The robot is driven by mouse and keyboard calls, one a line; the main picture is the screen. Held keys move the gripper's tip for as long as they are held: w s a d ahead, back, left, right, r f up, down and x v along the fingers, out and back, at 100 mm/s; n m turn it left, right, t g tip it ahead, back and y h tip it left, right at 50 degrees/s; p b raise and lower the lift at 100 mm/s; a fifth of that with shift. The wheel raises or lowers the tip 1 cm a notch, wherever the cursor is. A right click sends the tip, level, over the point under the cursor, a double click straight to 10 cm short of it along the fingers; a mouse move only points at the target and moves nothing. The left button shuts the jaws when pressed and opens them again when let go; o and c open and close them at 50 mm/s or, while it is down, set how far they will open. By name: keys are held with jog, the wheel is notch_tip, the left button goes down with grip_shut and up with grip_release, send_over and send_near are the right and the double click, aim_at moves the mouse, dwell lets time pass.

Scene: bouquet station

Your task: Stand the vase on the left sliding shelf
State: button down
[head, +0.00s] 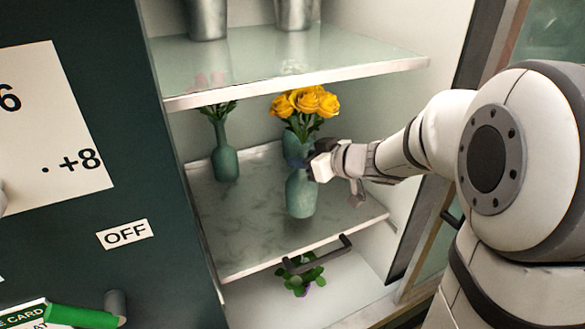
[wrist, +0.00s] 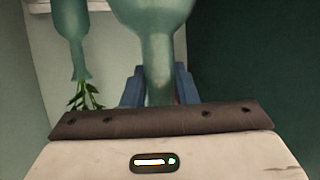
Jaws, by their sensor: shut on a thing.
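A teal glass vase (head: 301,193) is upright at the middle shelf (head: 245,245) of the open cabinet in the head view. My gripper (head: 315,168) is shut on its narrow part from the right. The wrist view shows the vase (wrist: 154,15) between the blue fingers (wrist: 158,88). I cannot tell whether its base touches the shelf. Yellow roses (head: 305,103) and more teal glass show just above my gripper. I cannot tell whether they belong to the held vase or to one behind it.
Another teal vase (head: 225,165) with green leaves stands on the shelf's left; it also shows in the wrist view (wrist: 73,40). A glass shelf (head: 290,65) with metal buckets is above. A dark handle (head: 318,256) is at the front edge, above a leafy plant (head: 299,275).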

jog(key=shift+w+a+r, duration=0.1)
jog(key=shift+w+a, duration=0.85)
jog(key=shift+d+f+b, duration=0.1)
jog(key=shift+f+b, duration=0.7)
jog(key=shift+f, duration=1.05)
jog(key=c, duration=1.1)
grip_release()
jog(key=shift+s+f, duration=0.1)
jog(key=shift+c, duration=0.2)
